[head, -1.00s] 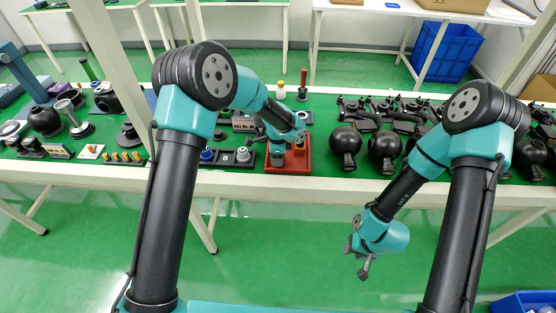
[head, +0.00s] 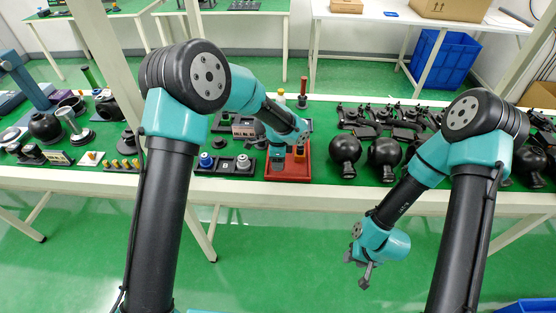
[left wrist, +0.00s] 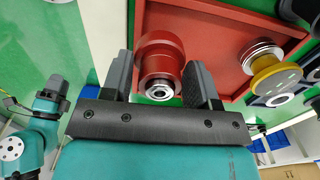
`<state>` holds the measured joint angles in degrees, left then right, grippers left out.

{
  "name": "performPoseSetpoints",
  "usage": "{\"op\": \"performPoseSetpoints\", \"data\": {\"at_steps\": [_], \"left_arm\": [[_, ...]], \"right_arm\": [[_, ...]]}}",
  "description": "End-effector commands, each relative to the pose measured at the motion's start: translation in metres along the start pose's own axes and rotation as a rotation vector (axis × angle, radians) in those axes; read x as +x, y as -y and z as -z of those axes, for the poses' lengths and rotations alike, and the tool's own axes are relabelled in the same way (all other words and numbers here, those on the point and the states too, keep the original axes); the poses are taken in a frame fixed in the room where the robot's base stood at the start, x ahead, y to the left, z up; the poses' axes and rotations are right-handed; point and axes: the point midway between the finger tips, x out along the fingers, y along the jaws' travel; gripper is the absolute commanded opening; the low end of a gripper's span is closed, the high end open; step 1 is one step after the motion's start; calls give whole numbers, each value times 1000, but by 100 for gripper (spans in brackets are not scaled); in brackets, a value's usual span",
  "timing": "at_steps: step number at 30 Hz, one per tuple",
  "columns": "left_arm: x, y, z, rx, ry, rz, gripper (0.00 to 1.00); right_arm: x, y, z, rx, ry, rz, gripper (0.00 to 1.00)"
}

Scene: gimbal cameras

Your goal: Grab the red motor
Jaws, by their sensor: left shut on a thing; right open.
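The red motor (left wrist: 160,58) is a red cylinder with a silver ringed end, seen in the left wrist view. It sits between the two dark fingers of my left gripper (left wrist: 161,85), which is shut on it. The motor is at the red tray (left wrist: 222,28); I cannot tell whether it still touches it. In the head view my left gripper (head: 278,160) is over the left part of the red tray (head: 288,179), and my arm hides most of the motor. My right gripper (head: 364,272) is open and empty, low in front of the table.
A yellow-topped part with a silver ring (left wrist: 272,76) is beside the motor on the tray. Black round housings (head: 345,148) stand to the right on the green table. A dark plate with small parts (head: 226,164) lies left of the tray.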

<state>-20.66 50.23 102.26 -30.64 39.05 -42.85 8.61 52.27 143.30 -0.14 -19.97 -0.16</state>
Motion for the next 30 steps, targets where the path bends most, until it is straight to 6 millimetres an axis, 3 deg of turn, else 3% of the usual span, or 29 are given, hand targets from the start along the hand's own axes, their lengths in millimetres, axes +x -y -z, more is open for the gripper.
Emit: {"op": "performPoseSetpoints", "data": {"at_steps": [18,24,30], "left_arm": [[-12,-125,8,3,-1,1,26],[-14,-143,9,0,-1,2,26],[-14,-147,10,-1,-1,1,26]], "right_arm": [[0,0,0,0,0,0,43],[0,0,0,0,0,0,43],[0,0,0,0,0,0,43]]}}
